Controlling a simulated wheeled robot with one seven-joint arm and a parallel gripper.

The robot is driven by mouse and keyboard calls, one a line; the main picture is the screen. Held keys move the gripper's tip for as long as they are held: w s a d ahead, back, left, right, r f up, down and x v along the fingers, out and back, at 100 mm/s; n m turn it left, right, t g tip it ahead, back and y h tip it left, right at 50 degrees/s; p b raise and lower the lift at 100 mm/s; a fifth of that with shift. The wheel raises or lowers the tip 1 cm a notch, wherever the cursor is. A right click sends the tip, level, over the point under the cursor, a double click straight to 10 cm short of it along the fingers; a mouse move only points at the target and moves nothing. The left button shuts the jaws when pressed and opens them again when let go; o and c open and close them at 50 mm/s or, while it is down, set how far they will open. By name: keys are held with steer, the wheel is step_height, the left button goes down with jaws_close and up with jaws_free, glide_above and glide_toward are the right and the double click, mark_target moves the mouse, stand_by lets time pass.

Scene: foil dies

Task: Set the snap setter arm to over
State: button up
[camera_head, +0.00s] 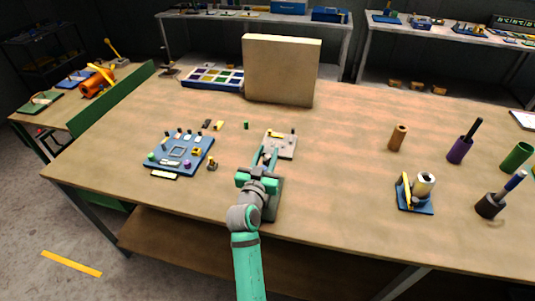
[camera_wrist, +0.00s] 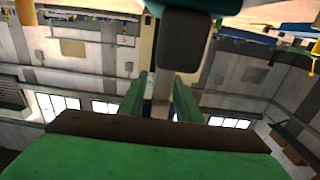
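My gripper (camera_head: 266,157) is low over the front middle of the bench in the head view. A dark green base (camera_head: 272,205) shows partly beside and beneath it; this may be the snap setter, but my arm hides most of it. In the wrist view, the two green fingers of my gripper (camera_wrist: 160,95) stand apart. A pale grey upright bar (camera_wrist: 161,90) shows between them, and I cannot tell whether it touches them. A dark rounded block (camera_wrist: 185,42) is above the fingers. A green surface with a brown edge (camera_wrist: 150,155) fills the bottom.
A pale plate (camera_head: 287,149) with small parts lies just beyond my gripper. A blue tray (camera_head: 159,162) with small parts is to the left. A blue stand (camera_head: 415,207) with a yellow lever is to the right. A tan board (camera_head: 280,75) stands behind. Bench space right of my gripper is clear.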

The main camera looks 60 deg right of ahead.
steer(key=shift+a, duration=0.1)
steer(key=v, duration=1)
steer(key=shift+w, duration=0.1)
steer(key=shift+a, duration=0.35)
steer(key=shift+s+d, duration=0.1)
steer(key=shift+s, duration=0.1)
steer(key=shift+w, duration=0.1)
